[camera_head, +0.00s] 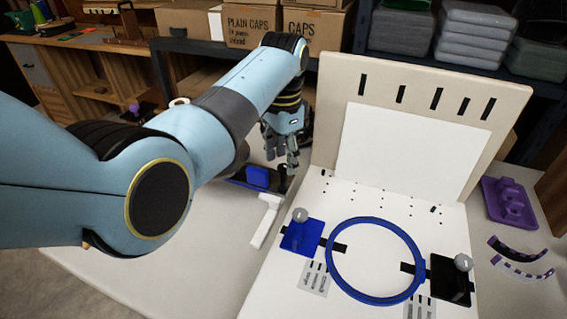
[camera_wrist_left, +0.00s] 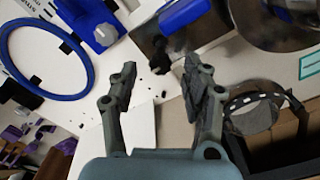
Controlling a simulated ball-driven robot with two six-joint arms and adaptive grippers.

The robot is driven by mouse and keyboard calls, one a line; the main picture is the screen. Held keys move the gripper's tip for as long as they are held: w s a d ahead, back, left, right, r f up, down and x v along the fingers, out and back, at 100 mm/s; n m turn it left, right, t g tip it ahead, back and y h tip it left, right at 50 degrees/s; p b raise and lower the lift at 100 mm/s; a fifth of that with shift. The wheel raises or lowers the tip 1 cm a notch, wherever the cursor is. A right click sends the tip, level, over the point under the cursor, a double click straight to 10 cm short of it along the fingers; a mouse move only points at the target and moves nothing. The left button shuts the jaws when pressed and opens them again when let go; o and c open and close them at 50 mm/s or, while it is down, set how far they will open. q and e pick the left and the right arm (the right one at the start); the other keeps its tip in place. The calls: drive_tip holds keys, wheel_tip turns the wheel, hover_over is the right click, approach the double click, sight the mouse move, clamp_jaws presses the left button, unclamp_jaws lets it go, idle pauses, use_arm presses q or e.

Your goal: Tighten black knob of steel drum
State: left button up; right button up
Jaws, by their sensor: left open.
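A shiny steel rounded body, probably the steel drum (camera_wrist_left: 255,30), is at the upper right of the wrist view. In the head view my left arm mostly hides it. I cannot tell whether the fingers touch the knob.
A blue block (camera_head: 257,177) lies beside the knob. The white board (camera_head: 395,150) with a blue ring (camera_head: 375,260) and two grey-knobbed clamps stands to the right. A purple tray (camera_head: 510,203) is at far right. Cardboard boxes (camera_head: 250,25) stand behind. The table's front left is clear.

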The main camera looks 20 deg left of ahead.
use_arm(q)
drive_tip(key=shift+f, duration=0.85)
use_arm(e)
drive_tip(key=shift+w+d+f, duration=0.15)
drive_tip(key=shift+w+d, duration=0.1)
drive_tip(key=shift+w, duration=0.25)
use_arm(q)
clamp_jaws()
use_arm(e)
drive_tip(key=shift+s, duration=0.15)
use_arm(q)
drive_tip(key=shift+r, duration=0.1)
